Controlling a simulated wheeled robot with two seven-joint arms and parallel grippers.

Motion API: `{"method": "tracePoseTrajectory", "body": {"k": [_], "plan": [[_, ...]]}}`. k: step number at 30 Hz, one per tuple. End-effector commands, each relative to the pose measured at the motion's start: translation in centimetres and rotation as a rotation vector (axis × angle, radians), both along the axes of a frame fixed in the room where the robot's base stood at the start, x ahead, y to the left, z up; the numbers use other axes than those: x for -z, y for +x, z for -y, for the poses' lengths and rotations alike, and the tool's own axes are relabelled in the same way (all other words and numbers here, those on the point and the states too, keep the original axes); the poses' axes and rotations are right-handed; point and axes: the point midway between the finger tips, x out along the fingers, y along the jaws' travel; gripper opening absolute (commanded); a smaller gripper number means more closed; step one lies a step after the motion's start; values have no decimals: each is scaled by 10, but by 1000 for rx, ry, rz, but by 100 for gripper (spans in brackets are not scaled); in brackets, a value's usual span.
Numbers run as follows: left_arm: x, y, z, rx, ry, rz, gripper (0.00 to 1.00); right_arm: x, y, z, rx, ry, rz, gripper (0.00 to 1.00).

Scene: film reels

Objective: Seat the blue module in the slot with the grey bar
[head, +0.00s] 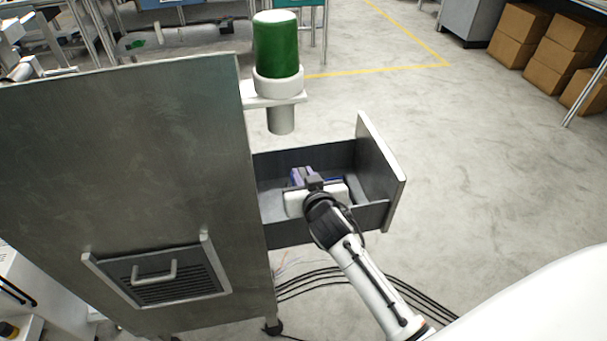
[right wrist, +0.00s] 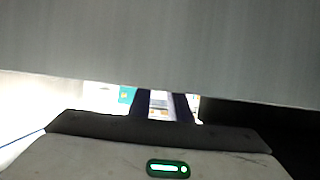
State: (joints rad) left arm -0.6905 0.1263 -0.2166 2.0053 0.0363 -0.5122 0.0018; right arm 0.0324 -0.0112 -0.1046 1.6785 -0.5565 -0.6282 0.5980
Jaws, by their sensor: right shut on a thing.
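My right gripper (head: 305,178) reaches down into the open drawer of the metal cabinet and is shut on a blue-violet thing, which I take to be the blue module (head: 296,177). Most of it is hidden by the white gripper body and the drawer. In the right wrist view the two dark fingers (right wrist: 168,106) stand close together, with a pale strip between them. I cannot make out the slot or the grey bar in either view. My left gripper is not in view.
The open drawer (head: 377,180) has a raised front panel at its right end. The tall metal cabinet (head: 120,170) stands left of it. A green cylinder (head: 276,45) sits on a bracket behind the drawer. A grey panel (right wrist: 160,45) fills the upper wrist view. Cables lie below.

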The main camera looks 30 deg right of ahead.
Motion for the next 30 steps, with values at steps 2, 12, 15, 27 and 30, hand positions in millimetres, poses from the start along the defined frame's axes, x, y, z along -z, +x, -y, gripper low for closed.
{"method": "tracePoseTrajectory", "body": {"k": [2,12,15,27,30], "plan": [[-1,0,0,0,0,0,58,-2,1,0,-1,-1,4,0],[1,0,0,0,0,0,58,0,1,0,-1,-1,4,0],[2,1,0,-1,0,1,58,2,1,0,-1,-1,4,0],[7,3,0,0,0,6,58,10,1,0,-1,-1,4,0],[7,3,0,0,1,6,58,10,1,0,-1,-1,4,25]]}}
